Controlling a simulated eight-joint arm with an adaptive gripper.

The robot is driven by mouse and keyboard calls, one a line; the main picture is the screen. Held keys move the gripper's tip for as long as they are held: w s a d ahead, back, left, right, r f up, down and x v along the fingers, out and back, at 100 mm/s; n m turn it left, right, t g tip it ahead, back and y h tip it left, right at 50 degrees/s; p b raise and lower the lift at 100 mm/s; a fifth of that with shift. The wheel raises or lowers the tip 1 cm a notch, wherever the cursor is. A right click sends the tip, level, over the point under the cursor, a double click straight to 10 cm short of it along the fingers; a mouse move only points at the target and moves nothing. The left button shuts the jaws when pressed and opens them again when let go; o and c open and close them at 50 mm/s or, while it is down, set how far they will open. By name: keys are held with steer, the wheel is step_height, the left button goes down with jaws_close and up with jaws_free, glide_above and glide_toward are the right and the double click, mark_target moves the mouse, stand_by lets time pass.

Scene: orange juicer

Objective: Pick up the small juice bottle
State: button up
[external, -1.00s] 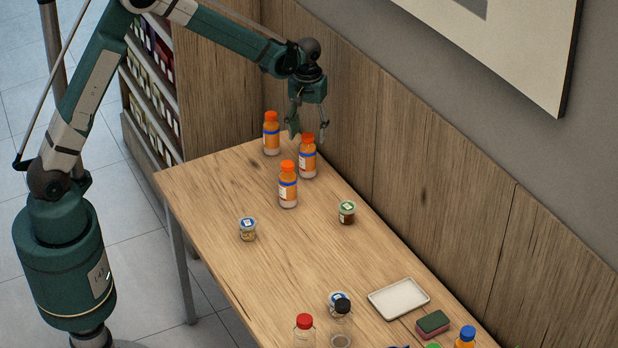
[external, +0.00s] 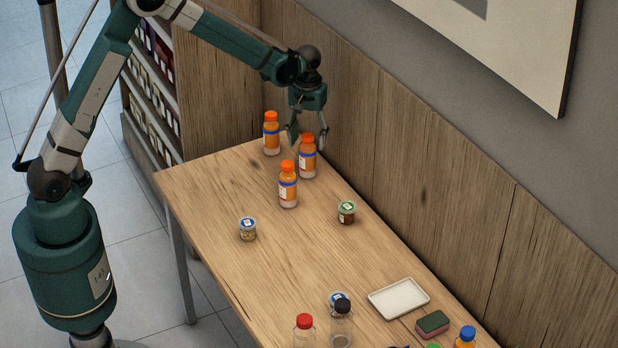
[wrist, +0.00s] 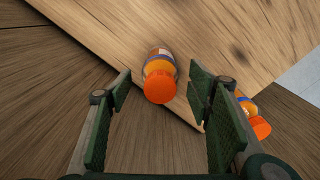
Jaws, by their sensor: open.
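Three similar orange juice bottles with orange caps stand upright at the table's far end: a rear-left one (external: 271,138), a right one (external: 308,162) and a front one (external: 288,192). I cannot tell which one the task's small bottle is. My gripper (external: 307,141) is open, pointing down at the right bottle's cap in the external view. In the wrist view, one bottle (wrist: 160,75) shows ahead between the open fingers (wrist: 163,85), with no visible contact. Another bottle (wrist: 258,124) is partly hidden behind the right finger.
The wooden wall panel (external: 345,110) stands close behind my gripper. Two small jars (external: 248,229) (external: 347,212) stand mid-table. A white tray (external: 399,298), a sponge (external: 432,323) and several bottles are at the near end.

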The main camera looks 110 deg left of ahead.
mark_target(308, 150)
steer(key=shift+f+b, duration=0.35)
steer(key=shift+f, duration=2.2)
steer(key=c, duration=1.2)
steer(key=shift+o, duration=0.2)
steer(key=shift+r, duration=0.15)
steer(key=shift+r+p, duration=0.55)
steer(key=shift+r, duration=4.3)
